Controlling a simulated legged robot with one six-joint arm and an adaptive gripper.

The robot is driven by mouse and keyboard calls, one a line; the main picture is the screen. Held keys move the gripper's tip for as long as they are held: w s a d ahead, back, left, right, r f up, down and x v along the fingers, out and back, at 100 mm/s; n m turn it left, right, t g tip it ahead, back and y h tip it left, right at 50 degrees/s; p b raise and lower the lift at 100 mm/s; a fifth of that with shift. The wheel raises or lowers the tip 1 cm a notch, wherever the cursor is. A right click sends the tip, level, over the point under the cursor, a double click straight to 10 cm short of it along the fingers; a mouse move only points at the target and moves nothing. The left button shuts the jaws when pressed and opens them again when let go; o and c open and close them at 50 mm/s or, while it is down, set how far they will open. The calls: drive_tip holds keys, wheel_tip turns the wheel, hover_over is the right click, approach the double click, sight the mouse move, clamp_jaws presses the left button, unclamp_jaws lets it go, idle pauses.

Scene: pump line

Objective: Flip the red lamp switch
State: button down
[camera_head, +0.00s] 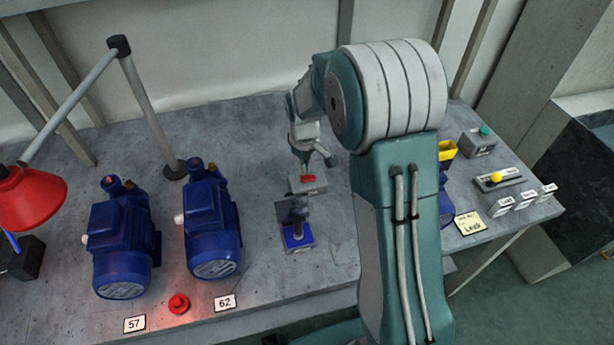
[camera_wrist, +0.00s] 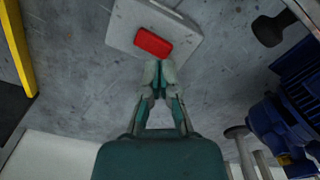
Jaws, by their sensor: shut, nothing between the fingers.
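A red rocker switch (camera_head: 308,178) sits on top of a small light-grey box (camera_head: 296,187) on the bench, just beyond a dark stand with a blue base. In the wrist view the red switch (camera_wrist: 153,41) is near the top centre, on its grey box (camera_wrist: 122,27). My gripper (camera_head: 315,163) points down above the box, with its fingers together and empty. In the wrist view its fingertips (camera_wrist: 159,66) lie at the near edge of the red switch; I cannot tell whether they touch it. A red lamp shade (camera_head: 32,200) hangs at the far left.
The blue-based stand (camera_head: 298,236) is close in front of the box.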

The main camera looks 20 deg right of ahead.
sight(304, 178)
drive_tip(key=shift+f, duration=1.4)
idle(0.8)
drive_tip(key=shift+r, duration=3.55)
drive_tip(key=shift+s+r, duration=0.1)
drive_tip(key=shift+r, duration=0.15)
drive_tip(key=s+r+m+t, duration=0.2)
drive_tip(key=s+r, duration=0.6)
drive_tip(key=s, duration=0.5)
drive_tip(key=s+r+m+t, duration=0.3)
drive_tip(key=s+r, duration=0.5)
drive_tip(key=s, duration=0.5)
drive_tip(key=shift+m+t, duration=0.3)
drive_tip(key=shift+m, duration=0.2)
